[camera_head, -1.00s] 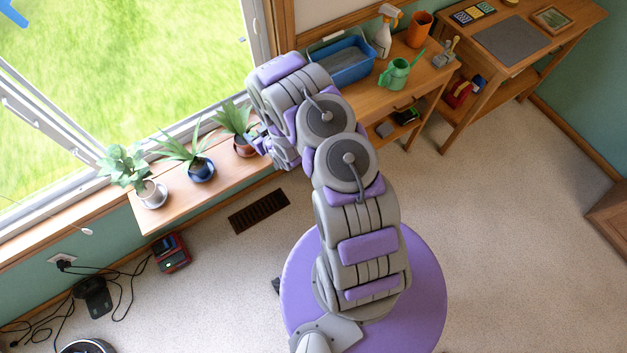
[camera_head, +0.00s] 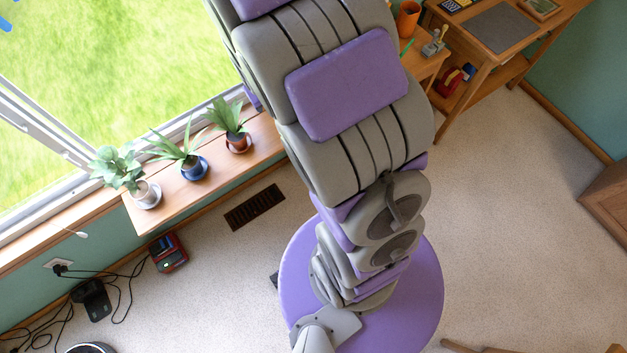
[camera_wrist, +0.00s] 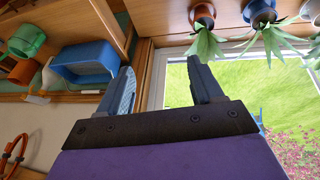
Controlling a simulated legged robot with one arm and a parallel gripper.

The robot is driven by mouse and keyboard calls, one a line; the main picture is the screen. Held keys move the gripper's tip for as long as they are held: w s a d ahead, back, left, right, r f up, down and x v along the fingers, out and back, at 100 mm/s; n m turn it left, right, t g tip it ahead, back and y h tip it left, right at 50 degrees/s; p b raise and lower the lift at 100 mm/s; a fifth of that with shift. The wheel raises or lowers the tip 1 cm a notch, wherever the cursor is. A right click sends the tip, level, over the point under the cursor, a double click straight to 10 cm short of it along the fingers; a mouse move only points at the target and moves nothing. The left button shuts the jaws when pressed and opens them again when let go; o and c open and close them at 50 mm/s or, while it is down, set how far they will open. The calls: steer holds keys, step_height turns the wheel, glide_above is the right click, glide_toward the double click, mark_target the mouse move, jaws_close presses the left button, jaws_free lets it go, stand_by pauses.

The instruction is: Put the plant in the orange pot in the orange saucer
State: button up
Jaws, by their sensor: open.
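The plant in the orange pot (camera_head: 238,142) stands upright at the right end of the row on the window shelf. An orange-brown saucer (camera_head: 240,150) shows around its base, and the pot appears to sit inside it. In the wrist view, which is upside down, the orange pot (camera_wrist: 203,13) is at the top with its leaves pointing down the picture. My gripper (camera_wrist: 160,70) is open and empty, its two fingers apart and clear of the plant. The gripper is out of sight in the head view, where my arm rises close to the camera.
A blue-pot plant (camera_head: 194,168) and a white-pot plant (camera_head: 147,193) stand left of it on the wooden shelf (camera_head: 170,210). A blue bin (camera_wrist: 88,64) and green watering can (camera_wrist: 27,40) are on the side table. An empty-looking orange container (camera_head: 408,18) stands there too.

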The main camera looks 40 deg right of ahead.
steer(key=s+a+r+g, duration=0.2)
steer(key=s+r, duration=0.2)
steer(key=s, duration=0.6)
steer(key=s+a+r+g+y, duration=0.1)
steer(key=s+r, duration=0.4)
steer(key=s, duration=0.5)
steer(key=s+a+r+g, duration=0.3)
steer(key=s+a+r, duration=0.2)
steer(key=s, duration=0.6)
steer(key=shift+y, duration=0.4)
